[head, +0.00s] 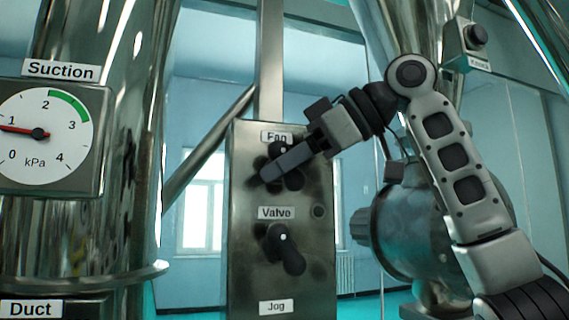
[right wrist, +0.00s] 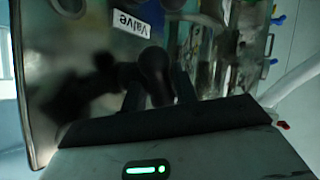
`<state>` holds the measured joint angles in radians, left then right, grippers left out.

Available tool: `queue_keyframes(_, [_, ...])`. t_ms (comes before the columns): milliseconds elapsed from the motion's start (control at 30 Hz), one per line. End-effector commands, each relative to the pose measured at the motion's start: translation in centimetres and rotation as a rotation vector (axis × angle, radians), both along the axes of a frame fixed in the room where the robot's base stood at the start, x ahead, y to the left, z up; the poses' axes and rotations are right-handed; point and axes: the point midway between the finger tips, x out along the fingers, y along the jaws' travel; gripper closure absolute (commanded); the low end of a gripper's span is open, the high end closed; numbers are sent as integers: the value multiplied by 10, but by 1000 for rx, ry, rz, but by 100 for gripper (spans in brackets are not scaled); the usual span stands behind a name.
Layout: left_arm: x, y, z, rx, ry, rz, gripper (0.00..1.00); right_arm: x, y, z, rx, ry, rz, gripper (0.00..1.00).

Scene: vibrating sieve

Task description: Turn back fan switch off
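The fan switch (head: 293,181) is a black rotary knob under the "Fan" label (head: 276,137) on a grey metal panel (head: 245,250). My right gripper (head: 278,168) reaches in from the right in front of it and hides part of it. In the right wrist view the dark knob (right wrist: 155,72) stands between the two fingers of the right gripper (right wrist: 160,88). The fingers are apart, one on each side of the knob; a gap shows on the right side. Contact is unclear on the left side. My left gripper is not in view.
Below is the valve knob (head: 287,250), labelled "Valve" (head: 276,212), and a "Jog" label (head: 276,307). A suction gauge (head: 38,132) is on the left, its needle near 1. A shiny cylinder (head: 400,225) stands right of the panel, partly behind my arm.

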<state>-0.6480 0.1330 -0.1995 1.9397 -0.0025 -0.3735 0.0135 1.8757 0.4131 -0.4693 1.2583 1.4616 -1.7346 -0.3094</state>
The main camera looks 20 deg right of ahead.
Motion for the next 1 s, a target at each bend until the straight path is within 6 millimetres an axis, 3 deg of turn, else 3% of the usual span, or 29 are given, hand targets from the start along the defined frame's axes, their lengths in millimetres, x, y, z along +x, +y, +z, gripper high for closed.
queue_keyframes(367, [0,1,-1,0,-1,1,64,-7,-9,7,3,-3,-2,71])
queue_keyframes(1000, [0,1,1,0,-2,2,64,-78,-103,70,1,-1,-2,71])
